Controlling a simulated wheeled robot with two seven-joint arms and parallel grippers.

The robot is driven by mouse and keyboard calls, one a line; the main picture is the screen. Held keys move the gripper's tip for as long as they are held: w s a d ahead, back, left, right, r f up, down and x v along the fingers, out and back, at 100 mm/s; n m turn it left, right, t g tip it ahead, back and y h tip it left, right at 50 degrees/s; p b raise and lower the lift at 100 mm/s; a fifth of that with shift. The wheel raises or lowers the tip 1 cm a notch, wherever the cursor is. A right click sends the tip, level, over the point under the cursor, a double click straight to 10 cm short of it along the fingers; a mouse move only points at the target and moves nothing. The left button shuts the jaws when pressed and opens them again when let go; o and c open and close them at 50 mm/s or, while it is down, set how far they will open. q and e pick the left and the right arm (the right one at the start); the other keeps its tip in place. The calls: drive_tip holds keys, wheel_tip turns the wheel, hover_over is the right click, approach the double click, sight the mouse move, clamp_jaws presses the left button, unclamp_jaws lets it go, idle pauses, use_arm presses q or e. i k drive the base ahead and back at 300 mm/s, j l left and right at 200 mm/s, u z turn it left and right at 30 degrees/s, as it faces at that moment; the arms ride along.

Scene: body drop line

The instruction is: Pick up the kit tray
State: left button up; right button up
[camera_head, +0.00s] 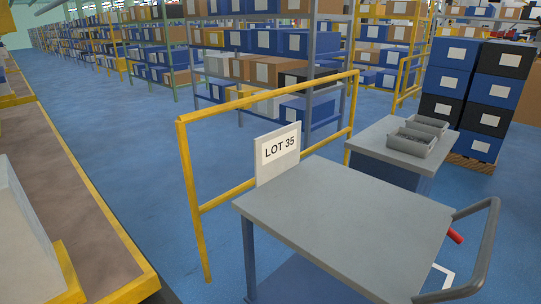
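A grey open tray (410,144), which looks like the kit tray, sits on a grey-topped stand (372,145) right of centre. Some small dark contents show inside it, too small to make out. A second grey tray or a further part of it (428,124) lies right behind it; I cannot tell whether they are joined. Neither of my grippers is in view, and nothing is seen touching the trays.
A grey cart (345,220) with a bare top, a LOT 35 sign (279,149) and a dark handle (485,250) stands in front of the stand. A yellow rail (262,97) runs behind it. A conveyor (65,180) lines the left; blue floor (130,130) between is clear.

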sight(426, 127)
drive_tip(key=i+l, duration=0.25)
drive_tip(key=l, duration=2.15)
drive_tip(key=k+l, duration=0.1)
drive_tip(key=l, duration=2.05)
